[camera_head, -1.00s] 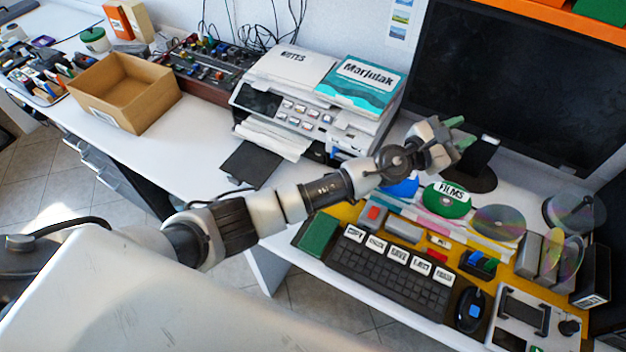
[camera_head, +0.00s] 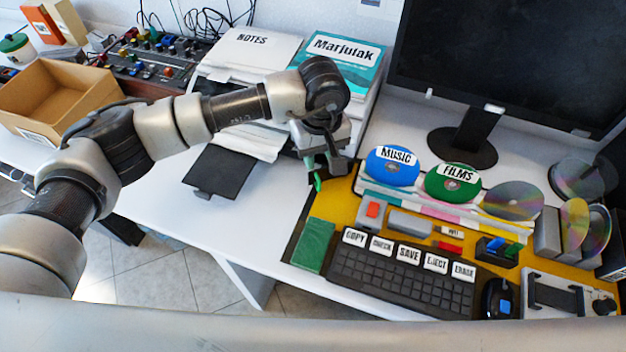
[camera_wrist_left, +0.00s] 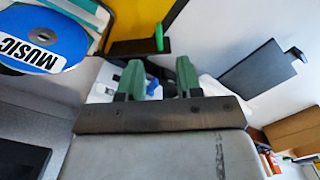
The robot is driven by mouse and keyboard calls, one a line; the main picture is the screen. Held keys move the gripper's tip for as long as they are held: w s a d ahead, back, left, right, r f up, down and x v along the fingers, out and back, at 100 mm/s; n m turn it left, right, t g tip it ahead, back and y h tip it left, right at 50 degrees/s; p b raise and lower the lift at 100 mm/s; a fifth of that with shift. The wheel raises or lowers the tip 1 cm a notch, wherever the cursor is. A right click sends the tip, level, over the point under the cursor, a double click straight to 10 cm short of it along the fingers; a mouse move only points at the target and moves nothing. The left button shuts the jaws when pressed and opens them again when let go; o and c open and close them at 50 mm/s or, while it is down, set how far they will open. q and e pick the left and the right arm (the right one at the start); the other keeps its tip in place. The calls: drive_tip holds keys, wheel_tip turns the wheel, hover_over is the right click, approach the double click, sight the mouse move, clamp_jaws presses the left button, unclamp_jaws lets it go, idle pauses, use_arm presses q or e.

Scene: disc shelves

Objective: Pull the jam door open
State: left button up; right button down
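The white printer (camera_head: 283,130) stands at the desk's back middle. A black flat panel (camera_head: 219,172) with a small tab sticks out at its front; a similar panel also shows in the left wrist view (camera_wrist_left: 255,70). I see no label for a jam door, so I cannot tell which part it is. My left gripper (camera_head: 322,175) points down at the printer's right front corner, and my forearm hides part of the printer. In the left wrist view its green fingers (camera_wrist_left: 160,78) stand apart, with white and blue parts behind the gap. I cannot see contact. My right gripper is out of view.
A blue MUSIC disc (camera_head: 392,170) and a green FILMS disc (camera_head: 453,184) stand right of the gripper. The keyboard (camera_head: 400,280) is in front of them, and the monitor (camera_head: 510,60) stands behind.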

sight(320, 183)
use_arm(q)
wheel_tip(320, 183, down, 10)
drive_tip(key=shift+d+p, duration=0.1)
drive_tip(key=shift+p, duration=0.35)
clamp_jaws()
